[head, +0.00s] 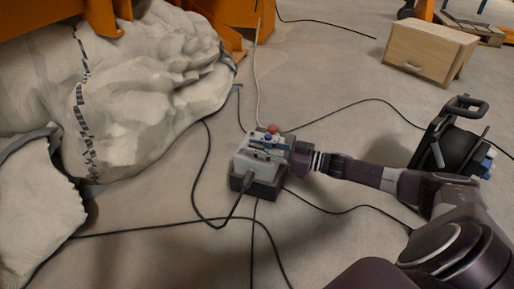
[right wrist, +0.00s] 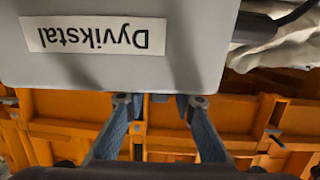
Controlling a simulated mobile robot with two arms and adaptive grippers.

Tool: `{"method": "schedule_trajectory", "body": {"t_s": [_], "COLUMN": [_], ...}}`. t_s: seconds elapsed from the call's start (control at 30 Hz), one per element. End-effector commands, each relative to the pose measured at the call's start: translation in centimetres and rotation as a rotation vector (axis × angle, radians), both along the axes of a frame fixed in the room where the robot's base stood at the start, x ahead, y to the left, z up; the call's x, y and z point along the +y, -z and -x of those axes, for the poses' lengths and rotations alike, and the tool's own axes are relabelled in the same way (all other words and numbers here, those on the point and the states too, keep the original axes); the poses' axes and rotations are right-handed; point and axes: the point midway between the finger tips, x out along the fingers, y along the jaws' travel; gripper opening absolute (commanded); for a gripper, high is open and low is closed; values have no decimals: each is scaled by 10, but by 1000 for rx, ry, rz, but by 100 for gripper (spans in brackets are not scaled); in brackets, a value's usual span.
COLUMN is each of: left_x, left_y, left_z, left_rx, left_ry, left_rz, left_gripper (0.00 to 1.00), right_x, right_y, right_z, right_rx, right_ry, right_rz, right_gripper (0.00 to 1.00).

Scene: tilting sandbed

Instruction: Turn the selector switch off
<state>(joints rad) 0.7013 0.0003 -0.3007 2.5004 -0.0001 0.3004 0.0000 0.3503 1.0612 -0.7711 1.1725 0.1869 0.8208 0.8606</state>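A small grey control box (head: 256,166) stands on a dark base on the floor in the middle of the head view. A red button (head: 273,129) shows at its far end. The selector switch cannot be made out; my right gripper covers part of the box top. My right gripper (head: 268,146) reaches in from the right, over the box. In the right wrist view the grey box (right wrist: 200,60) fills the upper part, with an upside-down "Dyvikstal" label (right wrist: 93,36). The right fingers (right wrist: 158,104) are apart with nothing seen between them. My left gripper is not in view.
Black cables (head: 208,170) run across the floor around the box. A large pale rock-like mass (head: 130,100) with orange framework (head: 100,15) lies at the left. A black cable reel (head: 452,140) stands at the right and a wooden cabinet (head: 428,52) at the back right.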

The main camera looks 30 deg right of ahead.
Motion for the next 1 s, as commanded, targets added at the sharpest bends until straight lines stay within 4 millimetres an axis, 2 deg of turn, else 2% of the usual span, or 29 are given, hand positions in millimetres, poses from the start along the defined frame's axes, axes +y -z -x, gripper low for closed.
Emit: {"method": "schedule_trajectory", "body": {"t_s": [0.3,0.47,0.8,1.0], "left_x": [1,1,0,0], "left_y": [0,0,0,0], "left_z": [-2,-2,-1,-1], "left_rx": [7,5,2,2], "left_ry": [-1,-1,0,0], "left_rz": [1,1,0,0], "left_gripper": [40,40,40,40], "right_x": [-1,-9,-50,-67], "right_y": [0,1,2,1], "right_z": [0,10,64,87], "right_rx": [0,3,5,2], "right_ry": [2,3,2,1], "right_rz": [0,1,3,2], "right_gripper": [32,32,32,32]}}
